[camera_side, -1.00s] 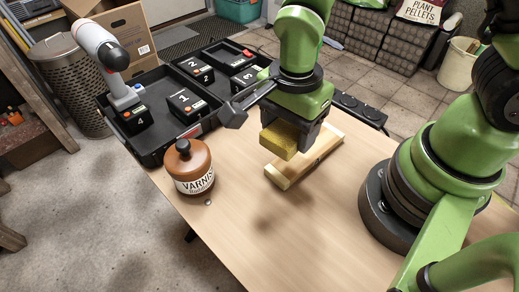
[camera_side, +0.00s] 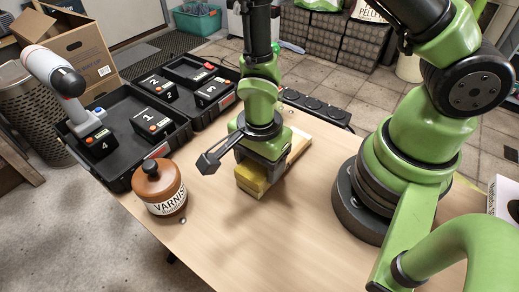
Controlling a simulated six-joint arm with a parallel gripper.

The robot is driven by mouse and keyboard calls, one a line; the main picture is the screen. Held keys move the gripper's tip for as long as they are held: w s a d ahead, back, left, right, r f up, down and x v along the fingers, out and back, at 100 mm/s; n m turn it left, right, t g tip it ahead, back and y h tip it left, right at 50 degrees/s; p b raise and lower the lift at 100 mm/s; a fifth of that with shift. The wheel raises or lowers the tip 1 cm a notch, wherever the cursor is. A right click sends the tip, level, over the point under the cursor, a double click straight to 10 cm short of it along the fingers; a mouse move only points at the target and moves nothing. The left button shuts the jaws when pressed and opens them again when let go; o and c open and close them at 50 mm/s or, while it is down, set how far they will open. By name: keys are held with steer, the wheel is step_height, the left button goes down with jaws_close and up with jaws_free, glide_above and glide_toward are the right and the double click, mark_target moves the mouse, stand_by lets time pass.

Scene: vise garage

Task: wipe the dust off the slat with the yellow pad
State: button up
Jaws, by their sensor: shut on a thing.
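The slat (camera_side: 299,147), a pale wooden bar, lies on the bench in front of my base, running from lower left to upper right. My gripper (camera_side: 262,160) points down over its near left end, shut on the yellow pad (camera_side: 247,181). The pad is low at that end and appears to touch the slat, though the contact is hidden by the gripper and the pad. Most of the slat's middle is hidden behind my gripper. I cannot make out dust on the part that shows.
A brown varnish jar (camera_side: 160,188) stands left of the pad. Black trays (camera_side: 122,150) with numbered blocks (camera_side: 155,122) and a white-and-black tool (camera_side: 55,75) are behind it. A black power strip (camera_side: 316,106) lies beyond the slat. The bench front (camera_side: 235,240) is clear.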

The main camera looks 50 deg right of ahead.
steer(key=shift+d, duration=0.4)
steer(key=shift+c, duration=0.2)
steer(key=shift+d, duration=0.4)
steer(key=shift+s+d+f, duration=0.1)
steer(key=shift+d+f, duration=0.25)
steer(key=shift+d, duration=0.4)
steer(key=shift+d+r, duration=0.15)
steer(key=shift+d, duration=0.2)
steer(key=shift+a, duration=2)
steer(key=shift+d+r, duration=0.1)
steer(key=shift+r, duration=3.9)
